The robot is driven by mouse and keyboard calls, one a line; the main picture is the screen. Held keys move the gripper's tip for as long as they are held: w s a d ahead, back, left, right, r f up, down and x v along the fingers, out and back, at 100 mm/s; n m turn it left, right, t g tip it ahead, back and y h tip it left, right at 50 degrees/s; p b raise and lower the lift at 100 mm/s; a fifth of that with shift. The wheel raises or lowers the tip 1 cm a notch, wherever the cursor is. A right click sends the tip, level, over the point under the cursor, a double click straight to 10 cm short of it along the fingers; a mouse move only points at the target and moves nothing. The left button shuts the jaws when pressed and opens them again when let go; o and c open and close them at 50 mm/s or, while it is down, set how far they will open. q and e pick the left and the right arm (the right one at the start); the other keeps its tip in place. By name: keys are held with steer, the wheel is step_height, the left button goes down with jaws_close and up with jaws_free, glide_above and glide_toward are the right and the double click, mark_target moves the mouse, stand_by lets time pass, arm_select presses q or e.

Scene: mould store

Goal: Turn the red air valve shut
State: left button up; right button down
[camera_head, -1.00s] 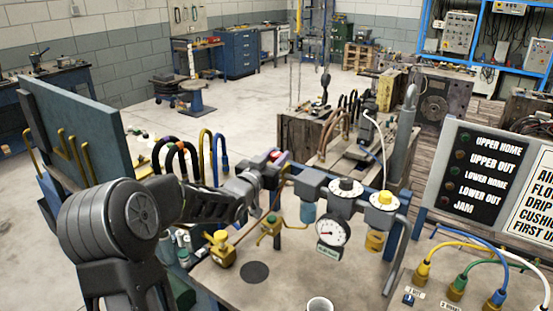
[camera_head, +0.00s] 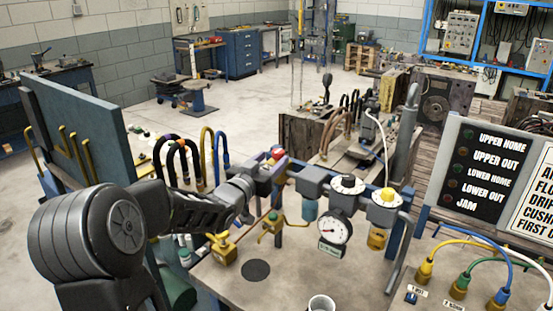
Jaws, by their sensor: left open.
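The red air valve (camera_head: 278,154) shows as a small red handle on a grey block at the left end of the air line, behind the bench's front area. Its lower part is partly hidden by my arm and the block. My left gripper (camera_head: 253,187) is just left of and below the red handle. It is open, and its fingers are small and hard to make out against the grey fittings. I cannot tell whether they touch the valve. My right gripper is not in view.
Right of the valve, the line carries a pressure gauge (camera_head: 334,231), a black-topped regulator (camera_head: 348,184) and a yellow knob (camera_head: 386,196). Brass fittings (camera_head: 224,249) stand below my left arm. A white cup (camera_head: 321,304) is at the front. A sign panel (camera_head: 480,170) stands right.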

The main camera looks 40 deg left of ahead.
arm_select(q)
steer(key=s, duration=0.3)
steer(key=shift+s+d, duration=0.15)
steer(key=shift+d, duration=0.15)
stand_by(0.3)
